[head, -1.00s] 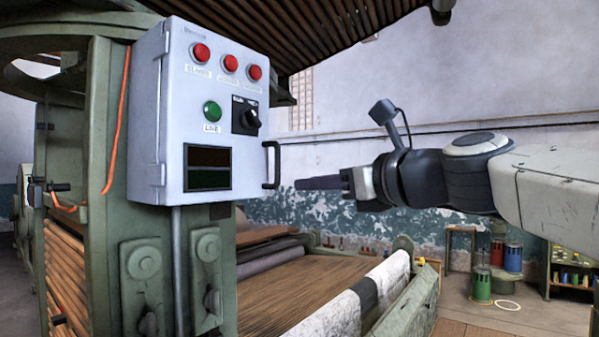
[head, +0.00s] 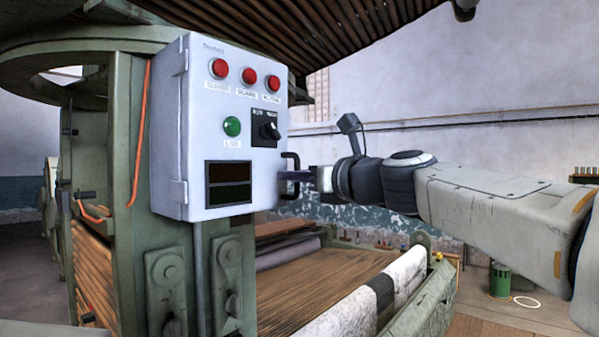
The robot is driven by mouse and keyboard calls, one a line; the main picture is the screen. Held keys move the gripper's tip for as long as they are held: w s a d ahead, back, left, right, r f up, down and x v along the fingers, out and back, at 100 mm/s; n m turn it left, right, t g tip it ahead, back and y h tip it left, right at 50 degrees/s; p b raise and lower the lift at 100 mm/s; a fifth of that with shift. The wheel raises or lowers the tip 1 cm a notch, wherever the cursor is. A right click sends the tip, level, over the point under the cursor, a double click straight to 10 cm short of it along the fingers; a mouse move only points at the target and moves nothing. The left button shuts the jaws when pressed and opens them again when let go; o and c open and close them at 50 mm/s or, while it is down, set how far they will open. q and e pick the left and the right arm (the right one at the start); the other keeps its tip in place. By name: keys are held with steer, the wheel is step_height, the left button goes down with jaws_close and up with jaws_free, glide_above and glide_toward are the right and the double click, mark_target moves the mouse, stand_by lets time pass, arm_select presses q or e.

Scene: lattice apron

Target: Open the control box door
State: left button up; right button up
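The control box (head: 168,130) is a pale grey cabinet on a green machine frame. Its door (head: 225,102) faces me and looks closed, with hinges on its left edge. The door carries red buttons, a green button, a black rotary switch and a dark display. A dark vertical handle (head: 290,160) stands at the door's right edge. My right gripper (head: 294,175) reaches in from the right, with its dark fingers at the lower half of the handle. I see the fingers edge-on, so I cannot tell whether they grip it. My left gripper is not in view.
An orange cable (head: 141,130) runs down the frame left of the box. Below is a machine bed (head: 315,283) with a white and black roller (head: 385,293). A slatted canopy (head: 330,25) hangs above. Open air lies in front of the door.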

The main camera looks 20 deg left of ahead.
steer(key=shift+c, duration=0.4)
jaws_close()
stand_by(1.0)
